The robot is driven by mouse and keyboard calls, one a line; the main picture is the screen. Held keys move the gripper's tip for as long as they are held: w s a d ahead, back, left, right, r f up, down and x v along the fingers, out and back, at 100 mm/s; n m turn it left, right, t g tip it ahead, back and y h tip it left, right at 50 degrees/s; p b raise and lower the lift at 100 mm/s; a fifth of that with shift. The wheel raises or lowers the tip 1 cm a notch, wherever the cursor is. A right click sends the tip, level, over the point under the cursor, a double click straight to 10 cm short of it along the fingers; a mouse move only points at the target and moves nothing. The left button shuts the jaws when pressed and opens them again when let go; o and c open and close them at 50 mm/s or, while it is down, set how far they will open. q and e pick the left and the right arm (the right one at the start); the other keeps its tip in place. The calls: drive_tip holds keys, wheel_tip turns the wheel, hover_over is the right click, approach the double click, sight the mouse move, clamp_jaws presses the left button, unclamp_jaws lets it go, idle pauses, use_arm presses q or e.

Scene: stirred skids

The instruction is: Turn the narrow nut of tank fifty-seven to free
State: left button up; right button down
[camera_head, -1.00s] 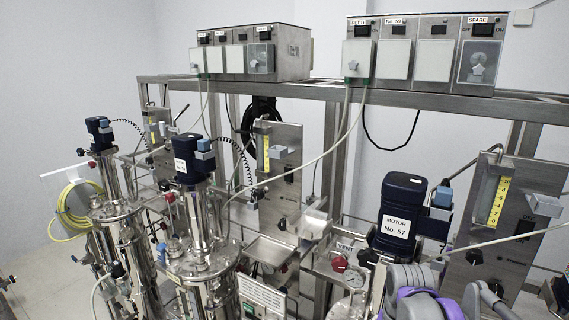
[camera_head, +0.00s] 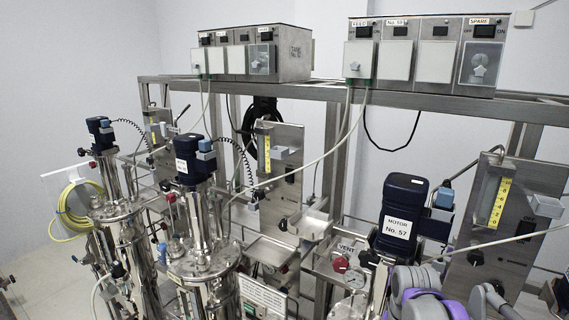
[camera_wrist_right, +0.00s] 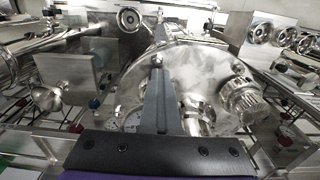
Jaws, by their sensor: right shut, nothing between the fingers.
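Tank fifty-seven's dark blue motor (camera_head: 403,210), labelled "MOTOR No. 57", stands at the right of the head view, above my right arm. The right wrist view shows a round shiny steel lid (camera_wrist_right: 195,75) with fittings on it. A ribbed, knurled round fitting (camera_wrist_right: 243,100) sits at the lid's right side. A smooth steel stub (camera_wrist_right: 197,118) stands just right of my fingers. I cannot tell which fitting is the narrow nut. My right gripper (camera_wrist_right: 157,65) is shut and empty, its fingers together over the lid. My left gripper is not in view.
A red knob (camera_head: 340,264) by the "VENT" label and a gauge (camera_head: 354,280) are left of the motor. A panel with a yellow scale (camera_head: 500,202) is at right. Handwheels (camera_wrist_right: 262,28) stand behind the lid. A pale hose (camera_head: 500,240) crosses above my right arm.

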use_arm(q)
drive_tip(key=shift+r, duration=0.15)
use_arm(e)
drive_tip(key=shift+s+d, duration=0.2)
drive_tip(key=shift+d, duration=0.3)
drive_tip(key=shift+s+d, duration=0.15)
drive_tip(key=shift+d, duration=0.35)
drive_tip(key=shift+s, duration=0.3)
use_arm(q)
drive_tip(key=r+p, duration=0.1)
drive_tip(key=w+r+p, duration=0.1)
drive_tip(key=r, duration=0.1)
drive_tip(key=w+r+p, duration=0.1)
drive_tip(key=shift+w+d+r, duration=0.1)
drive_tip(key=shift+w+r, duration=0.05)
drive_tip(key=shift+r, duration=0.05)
use_arm(e)
wheel_tip(320, 180, up, 6)
drive_tip(key=shift+f, duration=0.1)
